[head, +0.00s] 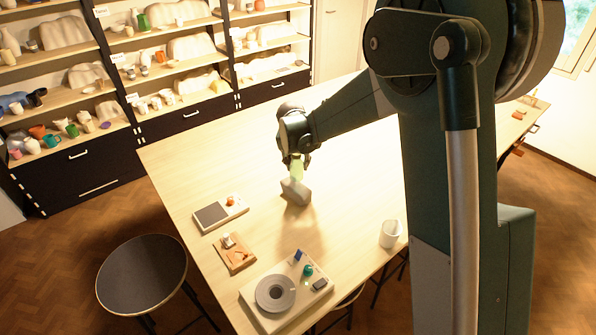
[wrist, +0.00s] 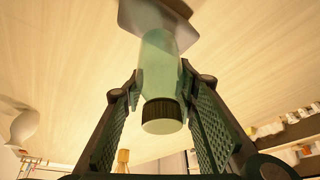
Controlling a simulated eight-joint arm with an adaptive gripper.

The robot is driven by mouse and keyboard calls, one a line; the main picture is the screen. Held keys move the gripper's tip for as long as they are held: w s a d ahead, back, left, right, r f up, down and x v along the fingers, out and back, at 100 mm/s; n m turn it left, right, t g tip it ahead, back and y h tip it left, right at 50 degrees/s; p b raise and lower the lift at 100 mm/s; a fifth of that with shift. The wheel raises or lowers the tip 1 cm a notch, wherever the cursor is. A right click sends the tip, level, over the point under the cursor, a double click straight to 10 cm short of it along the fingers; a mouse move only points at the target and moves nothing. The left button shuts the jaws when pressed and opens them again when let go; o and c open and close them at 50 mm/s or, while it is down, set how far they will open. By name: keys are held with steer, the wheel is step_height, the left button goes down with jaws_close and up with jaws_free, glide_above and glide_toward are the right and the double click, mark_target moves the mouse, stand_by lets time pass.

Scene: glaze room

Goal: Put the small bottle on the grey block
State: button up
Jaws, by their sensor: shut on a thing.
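The small bottle (wrist: 160,65) is pale green and see-through with a black ribbed cap. In the head view the bottle (head: 296,170) hangs below my gripper (head: 297,160). My gripper is shut on its sides, with the cap towards the palm and the base away from it. The bottle looks about upright. The grey block (head: 296,191) stands on the table directly beneath the bottle. In the wrist view the block (wrist: 150,17) shows beyond the bottle's base. I cannot tell whether base and block touch.
The pale table (head: 200,160) is clear around the block. Near its front lie a tray with a dark pad (head: 212,215), a wooden board (head: 236,262) and a board with a grey ring (head: 275,294). A white cup (head: 390,234) stands right. A stool (head: 142,274) is left.

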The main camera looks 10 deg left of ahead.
mark_target(296, 157)
steer(key=shift+f, duration=0.1)
steer(key=shift+f, duration=1.75)
steer(key=shift+f, duration=0.15)
steer(key=o, duration=0.9)
steer(key=shift+v, duration=6.15)
steer(key=shift+w, duration=0.1)
